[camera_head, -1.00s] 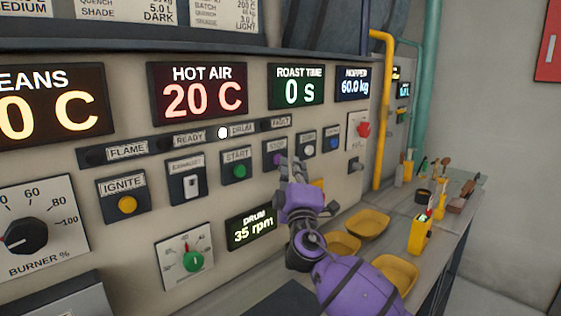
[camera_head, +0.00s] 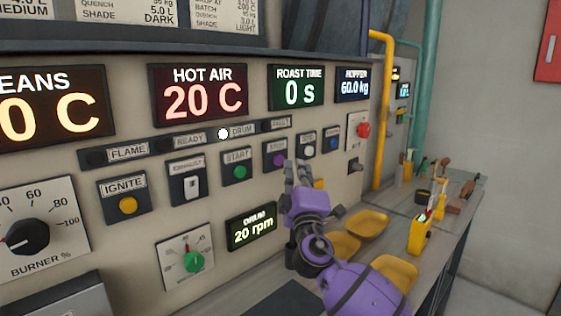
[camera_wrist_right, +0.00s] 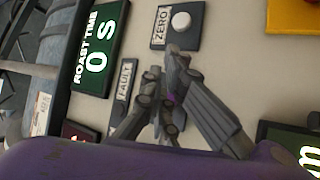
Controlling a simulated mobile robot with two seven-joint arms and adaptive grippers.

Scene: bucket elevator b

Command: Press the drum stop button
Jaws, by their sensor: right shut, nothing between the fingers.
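The drum stop button (camera_head: 278,160) is a purple button on a dark plate, right of the green start button (camera_head: 239,172) on the control panel. My right gripper (camera_head: 291,166) is shut and empty, its fingertips pointing at the panel just right of and below the stop button. A gap to the button seems to show in the head view, but its depth is hard to judge. In the wrist view the fingers (camera_wrist_right: 168,75) cover most of the stop plate, with a bit of purple between them. The drum display (camera_head: 251,232) reads 20 rpm. My left gripper is out of view.
A white button (camera_head: 308,151) and a blue button (camera_head: 333,143) sit just right of the stop button. A red knob (camera_head: 363,130) is farther right.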

